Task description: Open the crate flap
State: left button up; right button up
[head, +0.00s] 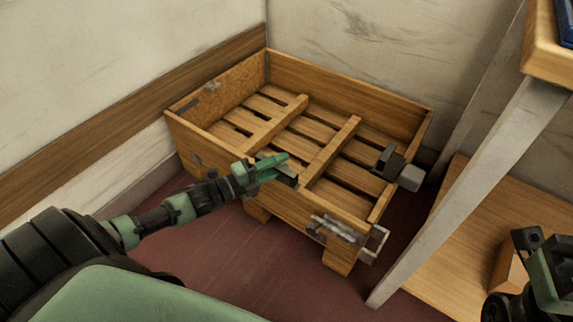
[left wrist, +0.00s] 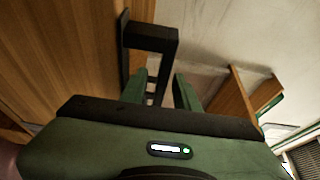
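The wooden crate (head: 348,125) stands low in the corner, its slatted floor visible from above. Its near long side (head: 277,205) appears to be the flap and stands upright. A dark bar handle (head: 284,174) is on this side; it shows large in the left wrist view (left wrist: 152,36). My left gripper (head: 284,166) is at the handle, its two green fingers apart with the handle's bar between them. In the left wrist view a gap shows beside the bar, so I see no firm grip. My right gripper (head: 527,240) is partly in view at the lower right, its fingers unclear.
Metal fittings (head: 340,230) sit at the crate's near right corner, and a dark block with a grey end (head: 390,162) is on its right side. A slanted grey post (head: 462,190) and wooden shelving (head: 450,250) stand right. Reddish floor (head: 240,265) is clear before the crate.

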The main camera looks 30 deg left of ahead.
pick_arm(q)
jog(key=shift+x, duration=1.05)
grip_shut()
dwell(0.7)
